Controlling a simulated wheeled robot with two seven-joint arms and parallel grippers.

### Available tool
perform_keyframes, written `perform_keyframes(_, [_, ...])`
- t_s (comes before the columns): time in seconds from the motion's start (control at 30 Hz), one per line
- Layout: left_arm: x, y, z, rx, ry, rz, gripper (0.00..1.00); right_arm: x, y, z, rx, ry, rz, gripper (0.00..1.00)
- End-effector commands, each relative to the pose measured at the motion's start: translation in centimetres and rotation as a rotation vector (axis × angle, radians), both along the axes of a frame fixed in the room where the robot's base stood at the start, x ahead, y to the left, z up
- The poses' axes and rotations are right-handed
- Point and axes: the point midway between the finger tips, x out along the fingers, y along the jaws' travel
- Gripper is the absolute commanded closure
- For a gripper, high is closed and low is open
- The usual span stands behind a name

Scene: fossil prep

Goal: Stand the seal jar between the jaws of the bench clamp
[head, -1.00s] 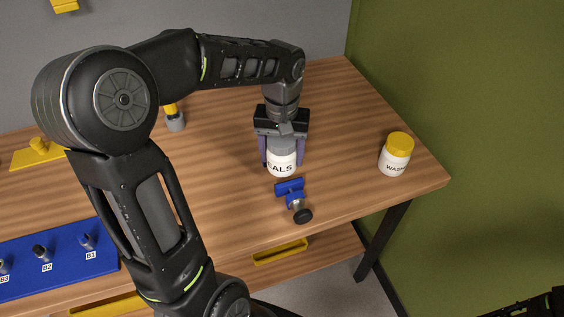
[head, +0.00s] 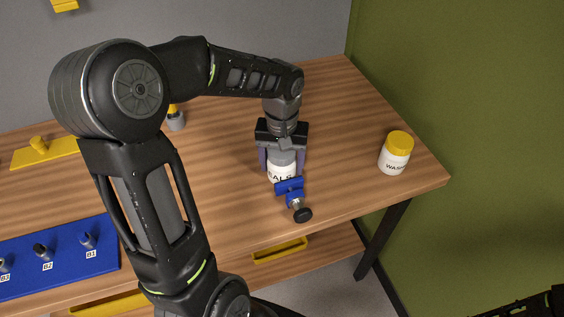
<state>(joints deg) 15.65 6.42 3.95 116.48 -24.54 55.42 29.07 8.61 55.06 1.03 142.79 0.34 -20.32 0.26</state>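The seal jar (head: 279,171) is white with a grey top and dark lettering partly reading "ALS". It is upright in my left gripper (head: 282,166), whose two fingers close on its sides. The bench clamp (head: 290,187) is blue with a grey screw and black knob, near the table's front edge. The clamp's near jaw overlaps the lower front of the jar in the head view. The far jaw is hidden behind the jar, and I cannot tell whether the jar's base touches the bench. My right gripper is not in view; part of my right arm shows at the lower right corner.
A white jar with a yellow lid, marked "WASH" (head: 396,153), stands to the right on the wooden table (head: 345,120). A blue rack (head: 70,262) with labelled knobs and a yellow float-like tool (head: 45,152) lie at left. A grey-and-yellow item (head: 176,119) stands behind my arm.

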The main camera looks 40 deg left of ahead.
Motion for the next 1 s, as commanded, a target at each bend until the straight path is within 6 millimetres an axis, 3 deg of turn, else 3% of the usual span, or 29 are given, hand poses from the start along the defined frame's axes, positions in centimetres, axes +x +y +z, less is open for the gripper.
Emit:
perform_keyframes(0.2, [0.0,0.0,0.0,0.0,0.0,0.0,0.13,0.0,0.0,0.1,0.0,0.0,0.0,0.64])
perform_keyframes(0.6, [0.1,0.0,0.8,0.001,-0.002,0.0,0.13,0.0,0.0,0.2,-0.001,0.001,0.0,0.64])
perform_keyframes(0.77, [0.1,0.1,3.1,0.001,-0.005,0.0,0.13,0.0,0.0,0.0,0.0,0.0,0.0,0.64])
perform_keyframes(1.0, [0.1,0.0,8.1,0.002,-0.006,0.0,0.13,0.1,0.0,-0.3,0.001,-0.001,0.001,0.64])
